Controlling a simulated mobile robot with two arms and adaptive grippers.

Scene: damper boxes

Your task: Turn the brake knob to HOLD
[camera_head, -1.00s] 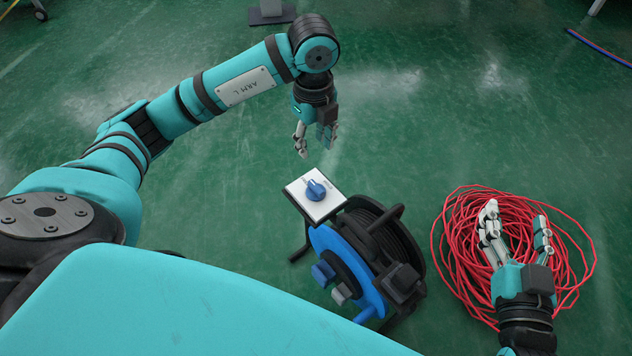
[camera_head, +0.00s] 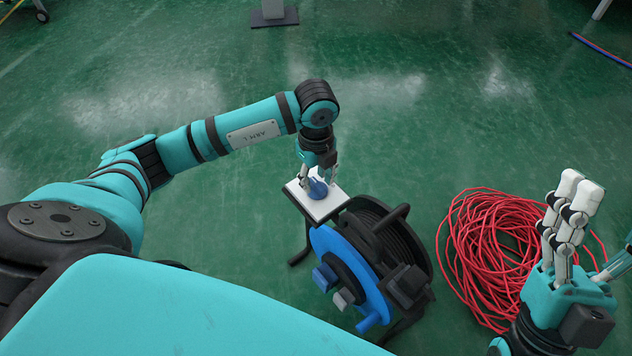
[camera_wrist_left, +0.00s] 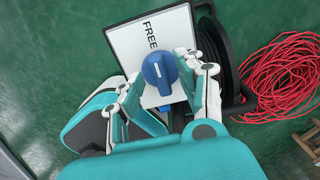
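The blue brake knob (camera_head: 317,188) sits on a white plate (camera_head: 325,208) on top of the cable reel's stand. In the left wrist view the knob (camera_wrist_left: 160,74) has a pale mark, and the word FREE is printed beside it on the plate (camera_wrist_left: 135,45). HOLD is not visible. My left gripper (camera_head: 318,181) points down over the plate with its fingers apart, one on each side of the knob; I cannot tell if they touch it. My right gripper (camera_head: 604,222) is open and empty at the right, in front of the red cable.
The cable reel (camera_head: 378,240) with its blue disc and black frame stands below and right of the plate. A loose heap of red cable (camera_head: 487,250) lies on the floor to its right. The green floor beyond is mostly clear.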

